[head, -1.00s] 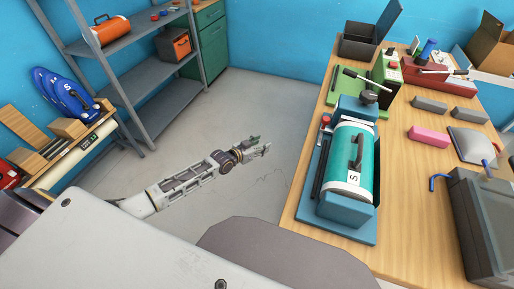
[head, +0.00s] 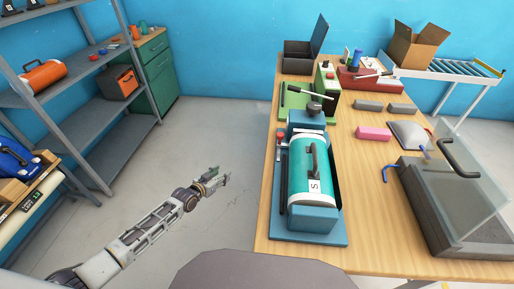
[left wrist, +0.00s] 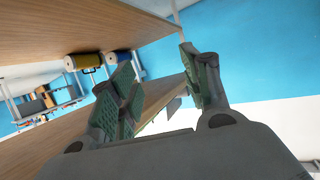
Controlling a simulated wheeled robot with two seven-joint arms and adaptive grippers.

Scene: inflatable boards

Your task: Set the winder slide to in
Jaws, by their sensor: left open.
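A blue machine (head: 308,236) stands at the near left edge of the wooden bench, with a teal and white roll (head: 309,168) marked S in it. It may be the winder; I cannot make out which part is its slide or how it is set. A red knob (head: 281,134) and a dark bar show on its left side. My left gripper (head: 222,179) is open and empty over the floor, left of the bench and apart from the machine. The left wrist view shows its spread green-padded fingers (left wrist: 160,86) with nothing between them. My right gripper is not in view.
Behind the blue machine stand a green device (head: 326,85) with a lever, a red device (head: 368,79) and a dark open box (head: 300,55). A pink block (head: 373,133) and a glass-lidded box (head: 455,222) lie to the right. Grey shelves (head: 100,97) stand left; the floor between is clear.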

